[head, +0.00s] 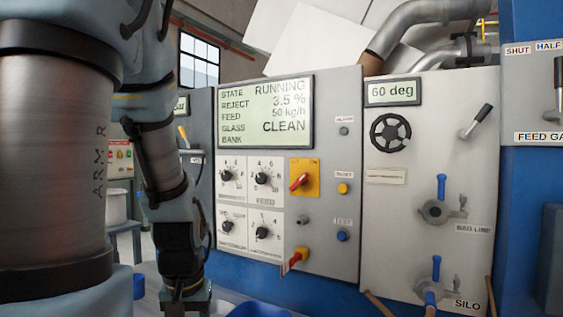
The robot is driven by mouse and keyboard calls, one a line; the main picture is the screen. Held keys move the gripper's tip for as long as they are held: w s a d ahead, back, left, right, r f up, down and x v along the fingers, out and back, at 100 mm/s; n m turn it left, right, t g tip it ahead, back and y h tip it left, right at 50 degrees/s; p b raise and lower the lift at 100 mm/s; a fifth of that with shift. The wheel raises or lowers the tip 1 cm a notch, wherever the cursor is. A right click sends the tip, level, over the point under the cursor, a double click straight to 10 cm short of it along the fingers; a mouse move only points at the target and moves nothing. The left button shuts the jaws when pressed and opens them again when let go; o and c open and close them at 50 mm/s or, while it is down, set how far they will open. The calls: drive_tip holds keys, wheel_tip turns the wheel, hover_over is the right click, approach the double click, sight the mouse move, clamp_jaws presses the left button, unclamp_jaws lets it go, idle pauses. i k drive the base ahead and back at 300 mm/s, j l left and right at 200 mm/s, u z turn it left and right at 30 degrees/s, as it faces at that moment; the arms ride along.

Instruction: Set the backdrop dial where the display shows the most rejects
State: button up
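The display (265,111) on the grey control panel reads STATE RUNNING, REJECT 3.5 %, FEED 50 kg/h, GLASS CLEAN, and BANK with no readable value. Below it are four black dials on white plates: upper left (226,176), upper right (263,179), lower left (228,227) and lower right (262,232). The upper right plate seems to read FEED. The other labels are too small to read, so I cannot tell which is the backdrop dial. My gripper (186,304) hangs low at the bottom edge, left of the dials and apart from them. Its fingertips are not clearly visible.
Right of the dials are a red switch (299,182) on a yellow plate, a yellow button (343,189), a blue button (342,236) and a red-yellow knob (298,256). Farther right are a handwheel (390,132), a 60 deg readout (391,92) and blue-handled valves (437,211).

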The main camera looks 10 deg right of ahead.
sight(227, 226)
drive_tip(key=i+j+u, duration=0.2)
drive_tip(key=u, duration=0.15)
drive_tip(key=i+j+u, duration=0.2)
drive_tip(key=u, duration=0.2)
drive_tip(key=j, duration=0.1)
